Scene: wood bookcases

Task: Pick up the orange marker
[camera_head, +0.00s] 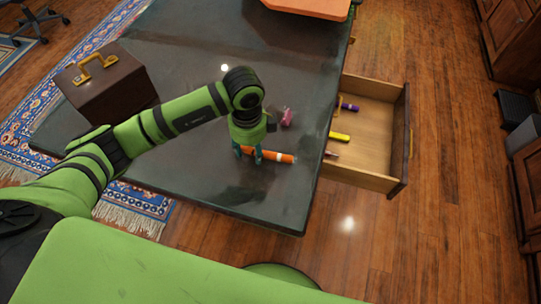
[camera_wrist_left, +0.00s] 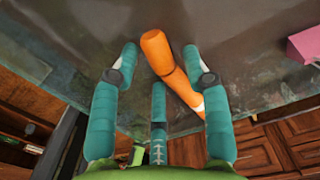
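The orange marker (camera_head: 280,157) lies on the dark tabletop near its right edge, with a white band near one end. My left gripper (camera_head: 248,157) is low over the marker's left end, which its fingers partly hide. In the left wrist view, the orange marker (camera_wrist_left: 158,50) runs diagonally between the spread teal fingers of my left gripper (camera_wrist_left: 161,52). The fingers are open, with gaps on the marker's sides. My right gripper is not in view.
A pink object (camera_head: 287,116) stands on the dark table (camera_head: 200,185) behind the marker. An open drawer (camera_head: 374,140) at right holds a purple marker (camera_head: 349,107), a yellow marker (camera_head: 339,136) and a pinkish item (camera_head: 331,154). A brown box (camera_head: 108,90) sits at left.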

